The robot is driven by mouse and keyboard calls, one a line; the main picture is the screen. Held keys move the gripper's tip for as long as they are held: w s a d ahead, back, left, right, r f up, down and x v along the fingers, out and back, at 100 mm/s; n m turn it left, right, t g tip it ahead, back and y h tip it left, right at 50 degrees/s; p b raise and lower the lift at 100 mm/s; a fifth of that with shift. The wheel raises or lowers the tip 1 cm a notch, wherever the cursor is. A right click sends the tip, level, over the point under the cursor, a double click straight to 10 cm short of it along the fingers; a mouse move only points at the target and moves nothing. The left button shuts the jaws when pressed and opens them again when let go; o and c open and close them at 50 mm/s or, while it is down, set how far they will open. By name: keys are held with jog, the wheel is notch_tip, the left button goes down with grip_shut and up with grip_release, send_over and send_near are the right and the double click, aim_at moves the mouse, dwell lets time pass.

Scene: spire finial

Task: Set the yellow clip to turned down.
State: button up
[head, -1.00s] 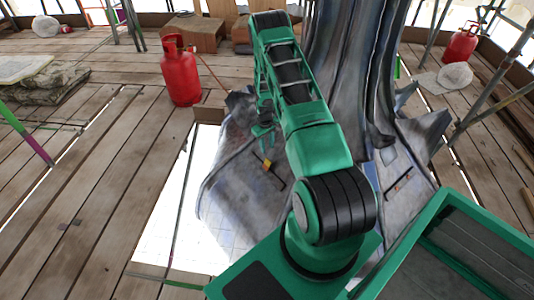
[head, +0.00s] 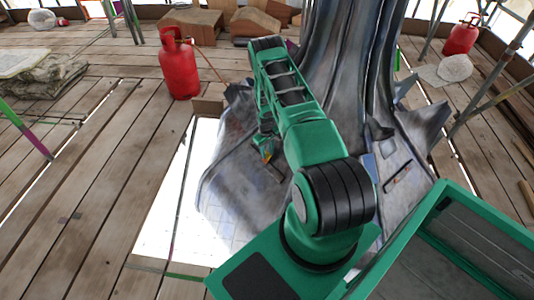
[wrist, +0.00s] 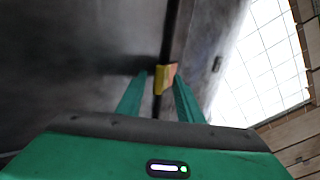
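The yellow clip (wrist: 162,80) sits on a dark rod (wrist: 171,30) that runs along a grey metal surface, with an orange-brown side facing right. In the head view the clip (head: 267,157) is a small yellow-orange spot on the metal skirt of the spire, partly hidden by my gripper. My gripper (wrist: 160,85) is open, its two green fingers on either side of the clip's near end. A gap shows at the left finger; the right finger is very close to the clip, and I cannot tell whether it touches. Which way the clip is turned is unclear.
The large grey metal spire (head: 345,70) rises just right of my arm. A bright opening (head: 180,215) lies in the plank floor left of its skirt. A red gas cylinder (head: 178,68) stands at the back left. Planks on the left are mostly clear.

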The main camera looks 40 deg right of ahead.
grip_shut()
jog(key=shift+d+f+y, duration=0.25)
jog(key=shift+d+y, duration=0.2)
jog(key=shift+y, duration=0.25)
grip_release()
